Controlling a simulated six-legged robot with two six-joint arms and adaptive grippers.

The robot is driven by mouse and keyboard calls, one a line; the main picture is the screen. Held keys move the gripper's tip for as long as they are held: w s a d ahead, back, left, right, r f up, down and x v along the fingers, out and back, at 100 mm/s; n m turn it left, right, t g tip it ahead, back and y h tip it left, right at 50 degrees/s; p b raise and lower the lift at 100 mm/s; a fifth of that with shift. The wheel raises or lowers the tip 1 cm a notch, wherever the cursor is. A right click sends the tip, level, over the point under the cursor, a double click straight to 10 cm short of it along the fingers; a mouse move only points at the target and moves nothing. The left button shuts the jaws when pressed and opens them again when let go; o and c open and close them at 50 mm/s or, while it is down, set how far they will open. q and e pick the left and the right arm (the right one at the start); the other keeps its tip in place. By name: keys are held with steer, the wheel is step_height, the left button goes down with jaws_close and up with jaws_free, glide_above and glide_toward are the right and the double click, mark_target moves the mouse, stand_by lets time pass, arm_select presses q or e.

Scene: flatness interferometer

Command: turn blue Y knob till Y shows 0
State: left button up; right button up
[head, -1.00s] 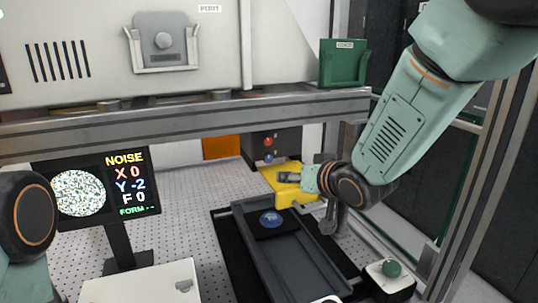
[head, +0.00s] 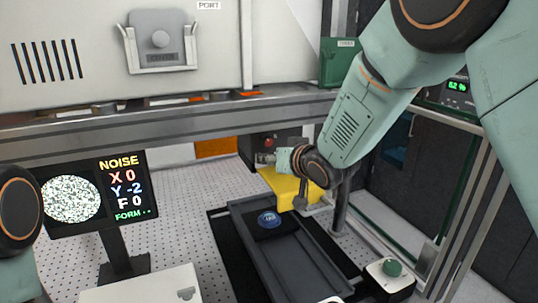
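The monitor (head: 92,190) at the left reads NOISE, X 0, Y -2, F 0, with grey speckle in its round display. The dark knob box (head: 249,141) stands at the back under the beam. Its red knob (head: 268,143) shows. The blue Y knob is not visible now; my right gripper covers its place. My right gripper (head: 262,158) points left at the front of the box, just below the red knob. Its fingers are too small to tell open from shut, or whether they touch the knob. Of my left arm only a joint shows at the left edge; its gripper is out of view.
In front is a dark tray (head: 300,262) with a round blue piece (head: 269,219). The metal beam (head: 190,122) runs above.

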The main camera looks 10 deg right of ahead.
mark_target(270, 172)
steer(key=w, duration=0.1)
steer(key=w+f, duration=0.2)
steer(key=shift+w+d, duration=0.15)
steer(key=shift+w, duration=0.15)
steer(key=shift+s+a+r, duration=0.3)
steer(key=shift+s+r, duration=0.2)
steer(key=shift+s, duration=0.2)
steer(key=shift+c, duration=0.8)
steer(key=shift+w+d+f, duration=0.15)
steer(key=shift+w+f, duration=0.25)
steer(key=shift+w, duration=0.2)
steer(key=c, duration=0.4)
steer(key=shift+s+r, duration=0.1)
jaws_close()
